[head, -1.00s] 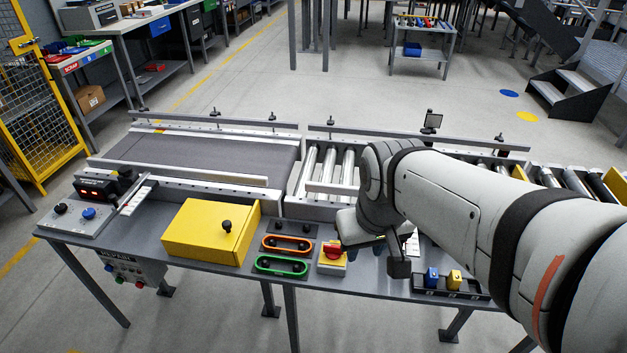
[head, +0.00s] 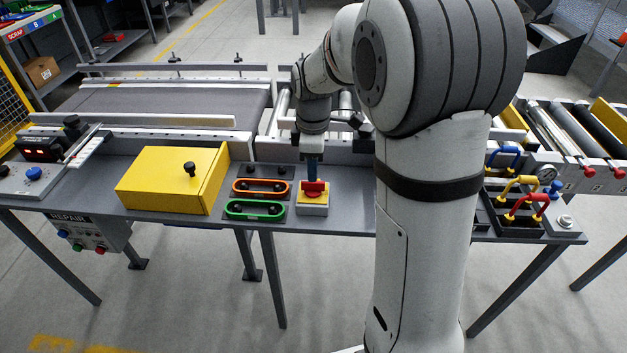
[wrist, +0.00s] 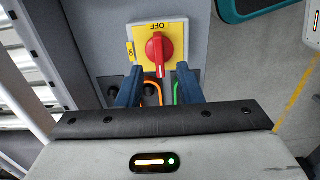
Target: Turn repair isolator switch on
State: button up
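The repair isolator switch has a red rotary knob (head: 313,187) on a yellow plate and grey box on the table's front part. In the wrist view the red knob (wrist: 158,50) stands upright in the picture. The plate (wrist: 175,28) has OFF printed upside down above the knob and an ON label (wrist: 130,52) at its left edge. My gripper (wrist: 158,73) is open, with blue fingers on either side of the knob's lower end. In the head view my gripper (head: 312,172) points down right at the knob. Contact between fingers and knob cannot be told.
An orange-rimmed oval (head: 262,188) and a green-rimmed oval (head: 254,210) lie just left of the switch. A yellow box (head: 170,182) is further left. Several coloured padlocks (head: 520,190) stand at the right. The conveyor (head: 170,105) runs behind the table.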

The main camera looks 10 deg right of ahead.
aim_at(313, 187)
jog(key=shift+f+b, duration=0.35)
jog(key=shift+f, duration=2)
jog(key=shift+c, duration=0.2)
grip_shut()
jog(key=shift+d, duration=0.2)
jog(key=shift+a, duration=0.1)
